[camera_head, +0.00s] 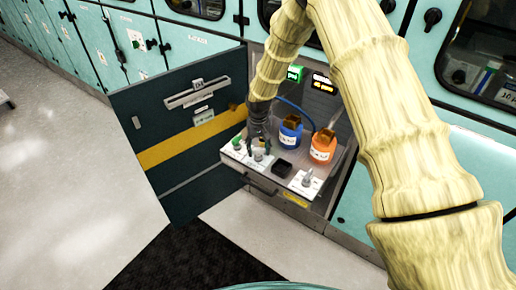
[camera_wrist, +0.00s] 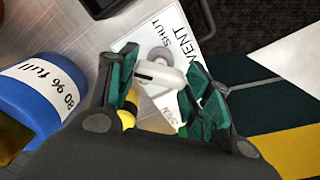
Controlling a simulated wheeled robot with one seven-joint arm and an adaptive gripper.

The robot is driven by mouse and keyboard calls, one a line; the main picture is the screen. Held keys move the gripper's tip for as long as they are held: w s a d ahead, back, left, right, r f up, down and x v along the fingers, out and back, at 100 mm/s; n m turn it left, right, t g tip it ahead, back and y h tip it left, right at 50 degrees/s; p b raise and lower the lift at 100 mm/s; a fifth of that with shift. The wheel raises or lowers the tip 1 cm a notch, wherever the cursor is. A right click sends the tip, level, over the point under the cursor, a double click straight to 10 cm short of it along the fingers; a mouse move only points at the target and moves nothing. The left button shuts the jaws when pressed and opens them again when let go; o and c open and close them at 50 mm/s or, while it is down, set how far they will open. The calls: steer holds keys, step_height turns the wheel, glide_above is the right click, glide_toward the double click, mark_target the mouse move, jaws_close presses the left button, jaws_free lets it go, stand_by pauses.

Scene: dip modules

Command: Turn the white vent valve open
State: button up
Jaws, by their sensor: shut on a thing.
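The white vent valve (camera_wrist: 160,74) sits between my gripper's fingers in the wrist view. Its plate (camera_wrist: 186,58) reads VENT and SHUT; another word near the fingers is partly covered. My gripper (camera_wrist: 162,92) is shut on the white handle, one green-padded finger on each side. In the head view my gripper (camera_head: 259,143) points down over the vent valve (camera_head: 259,155) on the pulled-out metal tray (camera_head: 262,180). Which mark the handle points to is hard to tell.
A blue bottle (camera_head: 290,134) and an orange bottle (camera_head: 322,148) stand behind and right of my gripper. A green-topped valve (camera_head: 237,143), a black block (camera_head: 282,168) and another valve (camera_head: 307,179) are on the tray. The open dark door (camera_head: 180,130) is at left.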

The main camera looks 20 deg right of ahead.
mark_target(259, 149)
steer(key=n, duration=0.4)
steer(key=shift+n, duration=0.3)
steer(key=n, duration=0.4)
steer(key=shift+s+n, duration=0.1)
steer(key=shift+n, duration=0.2)
steer(key=shift+d, duration=0.1)
steer(key=o, duration=1)
steer(key=shift+r, duration=0.1)
steer(key=shift+r, duration=0.3)
step_height(259, 149, up, 11)
steer(key=shift+r, duration=0.1)
